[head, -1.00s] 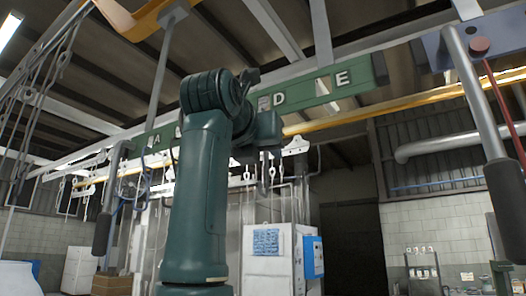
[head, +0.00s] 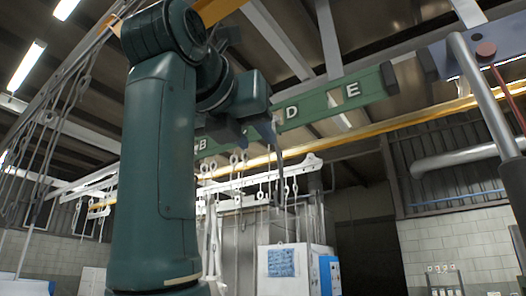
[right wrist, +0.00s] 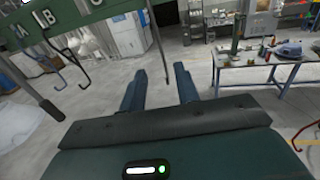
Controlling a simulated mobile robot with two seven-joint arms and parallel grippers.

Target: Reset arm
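My right arm, dark green, rises through the left half of the head view. My left gripper is in neither view now.
The rail also shows at the upper left of the right wrist view (right wrist: 62,20), with hooks (right wrist: 70,65) hanging below. A table (right wrist: 265,65) with items stands at the right. A white cabinet (head: 290,262) stands behind. Open floor lies between.

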